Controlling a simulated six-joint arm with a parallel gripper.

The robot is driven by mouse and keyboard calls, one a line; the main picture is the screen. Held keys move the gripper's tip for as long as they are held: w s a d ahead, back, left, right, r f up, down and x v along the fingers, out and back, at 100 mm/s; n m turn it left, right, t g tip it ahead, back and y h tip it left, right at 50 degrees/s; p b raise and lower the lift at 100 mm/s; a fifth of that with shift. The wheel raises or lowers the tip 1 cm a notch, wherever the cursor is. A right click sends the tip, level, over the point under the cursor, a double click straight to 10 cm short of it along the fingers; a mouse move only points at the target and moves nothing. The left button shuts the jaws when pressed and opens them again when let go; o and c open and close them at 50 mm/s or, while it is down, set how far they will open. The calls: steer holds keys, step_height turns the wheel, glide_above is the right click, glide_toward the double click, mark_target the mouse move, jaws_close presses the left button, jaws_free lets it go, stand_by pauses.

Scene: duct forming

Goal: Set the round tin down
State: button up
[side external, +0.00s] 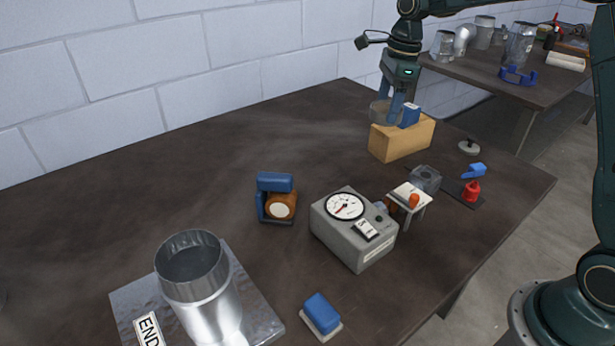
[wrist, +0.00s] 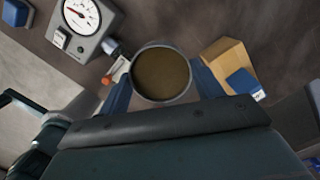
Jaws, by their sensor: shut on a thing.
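The round tin (side external: 380,113) is a short, open-topped grey cylinder, seen at the back of the table. My gripper (side external: 391,108) points down with its blue fingers shut on the tin's sides. In the wrist view the tin (wrist: 162,74) sits between the two fingers, its round mouth facing the camera and its inside brown. In the side view the tin overlaps the top left end of a wooden block (side external: 408,141). In the wrist view the block (wrist: 224,57) shows to the right of the tin. The tin's underside is hidden, so I cannot tell if it touches anything.
A blue piece (side external: 410,115) is on the block, close to my fingers. In front stand a grey gauge box (side external: 352,230), a small white stand (side external: 408,197), a clear part (side external: 426,179) and a red-blue tool (side external: 472,186). The table's back left is clear.

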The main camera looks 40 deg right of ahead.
step_height(320, 180, down, 16)
steer(key=shift+r, duration=0.15)
stand_by(0.6)
steer(key=shift+f, duration=2.15)
steer(key=shift+f, duration=0.15)
steer(key=o, duration=1.1)
steer(key=shift+c, duration=0.2)
step_height(320, 180, up, 12)
steer(key=d, duration=0.1)
steer(key=shift+s, duration=0.4)
